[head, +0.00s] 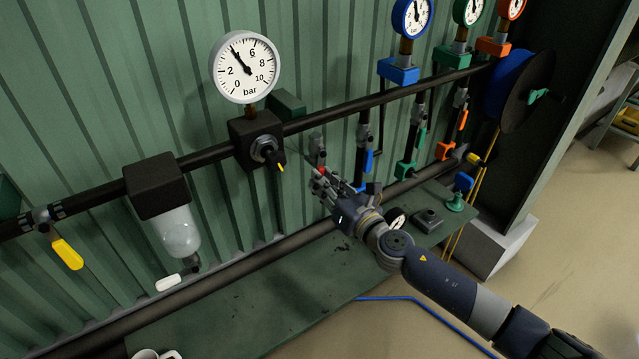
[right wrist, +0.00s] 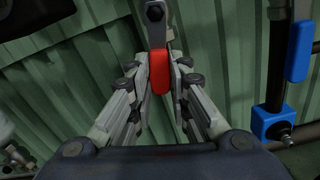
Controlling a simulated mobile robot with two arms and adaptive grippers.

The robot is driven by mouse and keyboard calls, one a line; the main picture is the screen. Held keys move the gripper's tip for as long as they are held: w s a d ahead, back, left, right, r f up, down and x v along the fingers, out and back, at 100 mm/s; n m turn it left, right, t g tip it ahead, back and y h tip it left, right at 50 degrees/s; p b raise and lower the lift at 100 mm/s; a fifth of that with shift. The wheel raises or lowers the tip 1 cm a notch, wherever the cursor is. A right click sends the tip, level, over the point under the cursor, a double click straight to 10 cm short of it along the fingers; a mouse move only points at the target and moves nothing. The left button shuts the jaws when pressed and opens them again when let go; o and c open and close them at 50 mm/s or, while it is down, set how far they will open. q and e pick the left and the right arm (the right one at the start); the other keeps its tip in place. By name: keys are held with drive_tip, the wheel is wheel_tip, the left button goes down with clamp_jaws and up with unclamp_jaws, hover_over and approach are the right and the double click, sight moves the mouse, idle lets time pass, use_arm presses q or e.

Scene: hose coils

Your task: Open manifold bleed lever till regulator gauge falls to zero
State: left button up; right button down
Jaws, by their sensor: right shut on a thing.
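The regulator gauge (head: 246,68) has a white face marked in bar, and its needle points up and left, near 4. It stands above a black regulator block (head: 257,140) on the black manifold pipe. The red bleed lever (right wrist: 160,72) hangs down from a grey pivot (right wrist: 155,12) in the right wrist view. My right gripper (right wrist: 160,65) is shut on the red lever, with a finger on each side of it. In the head view my right gripper (head: 323,182) is just right of and below the regulator, and its fingers hide most of the lever. My left gripper is not in view.
A blue lever (right wrist: 299,52) on a vertical pipe is close to the right of my gripper. Blue, green and orange gauges stand further right. A clear bowl filter (head: 178,230) and a yellow lever (head: 67,253) are at left. A green bench (head: 260,310) lies below.

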drive_tip(key=shift+w+d+f+n, duration=0.1)
drive_tip(key=shift+w+d+n, duration=0.15)
drive_tip(key=shift+n, duration=0.4)
drive_tip(key=shift+w+d+n, duration=0.15)
drive_tip(key=shift+d+n, duration=0.15)
drive_tip(key=shift+n, duration=0.35)
drive_tip(key=shift+d, duration=0.1)
drive_tip(key=c, duration=1.5)
unclamp_jaws()
drive_tip(key=shift+w, duration=0.1)
drive_tip(key=v, duration=1.2)
